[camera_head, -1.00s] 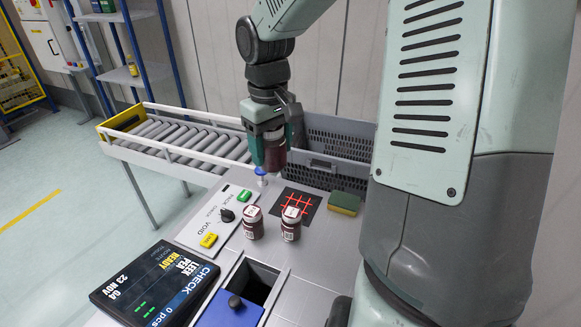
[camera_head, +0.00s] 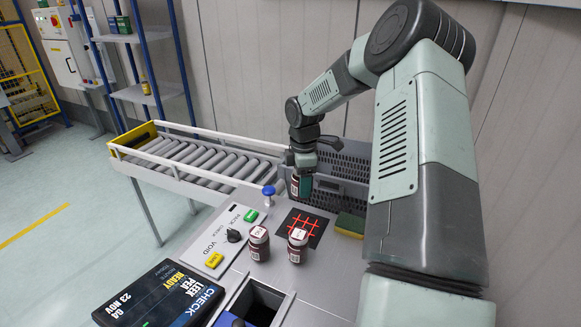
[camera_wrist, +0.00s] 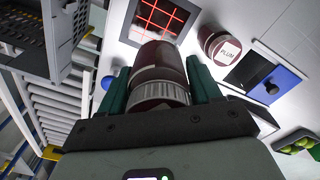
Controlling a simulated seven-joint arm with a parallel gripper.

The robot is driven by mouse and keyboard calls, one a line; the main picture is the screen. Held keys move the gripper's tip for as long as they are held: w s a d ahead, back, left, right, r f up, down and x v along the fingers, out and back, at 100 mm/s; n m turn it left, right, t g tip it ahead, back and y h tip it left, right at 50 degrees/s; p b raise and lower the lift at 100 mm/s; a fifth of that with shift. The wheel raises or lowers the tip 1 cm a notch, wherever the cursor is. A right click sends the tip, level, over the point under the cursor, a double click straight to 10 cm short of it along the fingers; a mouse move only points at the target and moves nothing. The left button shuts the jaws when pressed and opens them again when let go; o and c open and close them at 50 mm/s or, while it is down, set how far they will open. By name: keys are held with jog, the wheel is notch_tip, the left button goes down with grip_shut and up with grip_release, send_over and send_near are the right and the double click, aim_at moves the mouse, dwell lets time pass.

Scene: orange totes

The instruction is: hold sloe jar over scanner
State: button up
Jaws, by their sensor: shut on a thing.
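My gripper (camera_head: 301,190) is shut on a dark red jar (camera_wrist: 157,62), whose lid end faces the wrist camera. The held jar's label is not readable, so I cannot tell its flavour. The scanner, a black square with a glowing red grid (camera_head: 304,226), lies flat on the bench; it also shows beyond the jar in the wrist view (camera_wrist: 160,17). In the head view the jar is above the bench near the scanner's far edge. Two dark jars stand in front of the scanner, a left jar (camera_head: 259,244) and a right jar (camera_head: 297,246). One jar in the wrist view (camera_wrist: 218,44) reads PLUM.
A grey crate (camera_head: 345,188) stands behind my gripper. A green and yellow sponge (camera_head: 350,225) lies right of the scanner. A blue knob (camera_head: 268,191), button panel (camera_head: 228,238) and tilted display (camera_head: 160,297) are to the left. A roller conveyor (camera_head: 200,158) runs behind.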

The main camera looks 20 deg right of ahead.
jog(key=shift+w+d+f+n, duration=0.1)
jog(key=shift+d+f+n, duration=0.2)
jog(key=shift+f, duration=0.3)
jog(key=shift+w+d+f+n, duration=0.1)
jog(key=shift+d+f+n, duration=0.15)
jog(key=shift+f, duration=4.35)
jog(key=shift+r, duration=0.1)
jog(key=shift+r, duration=2.15)
